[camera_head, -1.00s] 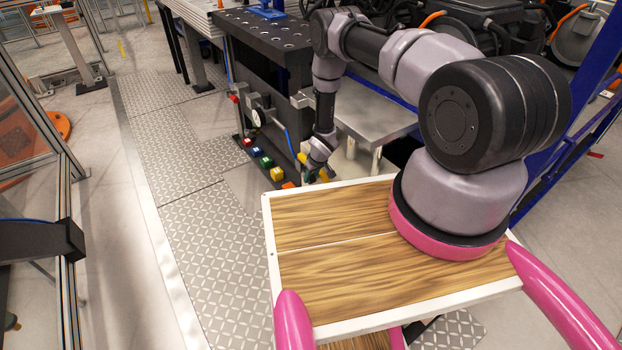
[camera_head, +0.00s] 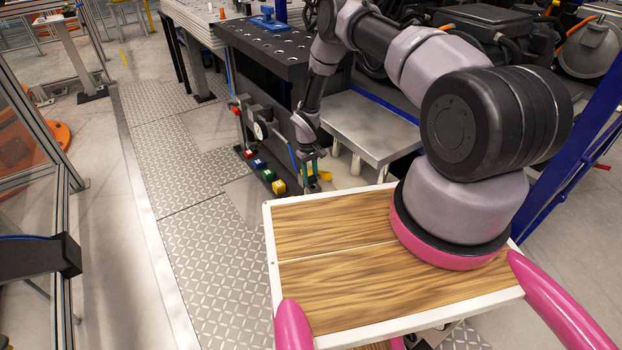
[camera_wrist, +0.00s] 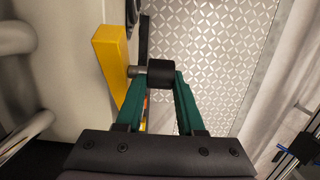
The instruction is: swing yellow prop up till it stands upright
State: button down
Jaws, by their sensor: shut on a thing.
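The yellow prop (camera_wrist: 110,60) shows in the wrist view as a yellow bar to the left of my fingers. A short grey pin and a black round knob (camera_wrist: 160,72) stick out from its right side. My gripper (camera_wrist: 160,80) has its green fingers closed on the two sides of the knob. In the head view my gripper (camera_head: 311,168) is low beside the black bench, with a small part of the yellow prop (camera_head: 325,175) showing at its right. Most of the prop is hidden there, so its tilt cannot be told.
The black bench (camera_head: 262,42) with a holed top stands behind. A grey metal table (camera_head: 372,125) is at the right. The patterned floor plates (camera_head: 195,190) at left are clear.

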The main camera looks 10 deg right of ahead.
dwell(0.3)
jog(key=c, duration=0.8)
grip_release()
notch_tip(320, 180, up, 11)
jog(key=w, duration=0.1)
jog(key=shift+w+a+f, duration=0.15)
jog(key=shift+w+a, duration=0.1)
jog(key=shift+a, duration=0.05)
